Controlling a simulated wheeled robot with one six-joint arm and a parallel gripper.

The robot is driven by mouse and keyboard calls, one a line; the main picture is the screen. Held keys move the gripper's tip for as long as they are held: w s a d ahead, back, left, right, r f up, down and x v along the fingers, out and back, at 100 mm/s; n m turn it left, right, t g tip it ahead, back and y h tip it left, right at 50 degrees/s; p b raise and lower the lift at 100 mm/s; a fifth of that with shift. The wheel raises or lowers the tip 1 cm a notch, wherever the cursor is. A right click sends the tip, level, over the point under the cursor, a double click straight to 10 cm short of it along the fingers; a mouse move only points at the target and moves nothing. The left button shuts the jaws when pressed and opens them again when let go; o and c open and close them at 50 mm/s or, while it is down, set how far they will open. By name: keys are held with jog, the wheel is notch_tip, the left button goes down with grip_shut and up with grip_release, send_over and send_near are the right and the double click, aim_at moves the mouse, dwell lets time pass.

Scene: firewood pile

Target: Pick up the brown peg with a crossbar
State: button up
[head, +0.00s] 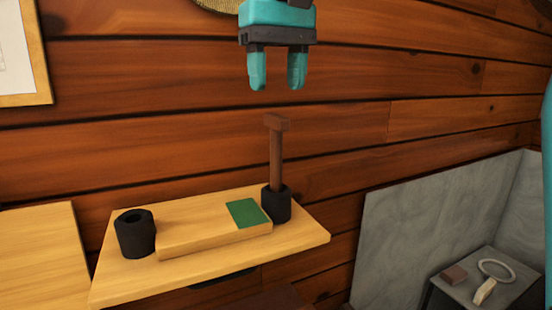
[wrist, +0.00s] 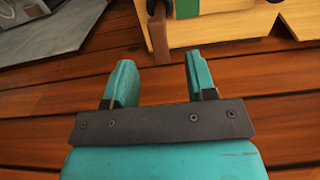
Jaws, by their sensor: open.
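The brown peg with a crossbar (head: 276,155) stands upright in a black cylindrical holder (head: 277,206) at the right end of the wooden shelf (head: 300,238). Its lower end is hidden in the holder. My gripper (head: 277,82) is open and empty, above the peg in the head view, with its fingers pointing down. A clear gap shows between the fingertips and the crossbar. In the wrist view the peg (wrist: 158,38) appears just beyond the open fingers of my gripper (wrist: 159,62).
A second black holder (head: 135,234), with an open top, stands at the shelf's left. A raised wooden block (head: 195,238) with a green patch (head: 248,213) lies between the holders. The plank wall (head: 180,110) is behind. A grey stand (head: 500,287) with small objects is lower right.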

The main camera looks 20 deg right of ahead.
aim_at(276, 116)
notch_tip(276, 116, down, 4)
jog(key=shift+r, duration=0.25)
jog(key=shift+w+d+f+p, duration=0.15)
jog(key=shift+f+p, duration=0.45)
jog(key=shift+f, duration=0.8)
jog(key=shift+w+a+f+p, duration=0.1)
jog(key=shift+w+f+p, duration=0.15)
jog(key=shift+f+p, duration=0.75)
jog(key=shift+f+b, duration=0.3)
jog(key=shift+b, duration=0.1)
grip_shut()
